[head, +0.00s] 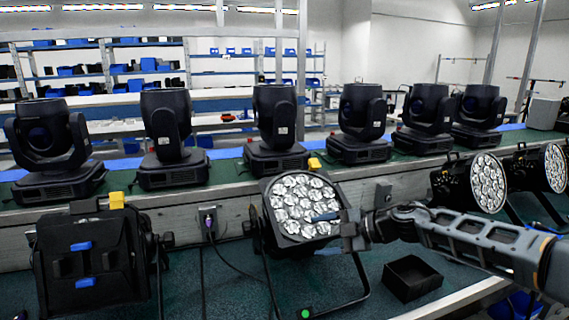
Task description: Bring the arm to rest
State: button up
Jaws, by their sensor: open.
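My arm (470,236) reaches in from the right edge, stretched out nearly level to the left. My gripper (336,222) is at its end, in front of the lower right part of the middle par can (290,190). The par can has a square black frame and a face of several round silver lenses. The gripper's jaws are open, and I see nothing held in them. The fingertips are small and overlap the lenses; I cannot tell whether they touch.
A black open box (412,290) sits below my arm. Another par can (88,262) faces away at left; two more (488,183) (555,168) stand at right. Several moving-head lights line the bench behind. A cable (235,268) hangs from a wall plug.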

jog(key=s+a+f+y, duration=0.3)
jog(key=s+a, duration=0.3)
jog(key=a, duration=0.5)
jog(key=s+a+r+m+t+y+b, duration=0.3)
jog(key=s+a+m+t+y, duration=0.35)
jog(key=s+a, duration=0.95)
jog(key=s+d+f+m+t+h+b, duration=0.25)
jog(key=s+d+f+m+h, duration=0.25)
jog(key=s+d+m+h, duration=0.6)
jog(key=s+d+f+m+t+h+b, duration=0.2)
jog(key=s+d+f+m+t+h, duration=0.25)
jog(key=s+d+m+h, duration=0.65)
jog(key=s+d+n+g+b, duration=0.1)
jog(key=s+d+n+g, duration=0.3)
jog(key=s+d, duration=1.3)
jog(key=shift+s+r+y, duration=0.35)
jog(key=shift+s+r, duration=0.05)
jog(key=shift+s, duration=0.3)
jog(key=shift+w+a+n, duration=0.1)
jog(key=shift+a+n, duration=0.05)
jog(key=shift+n, duration=0.1)
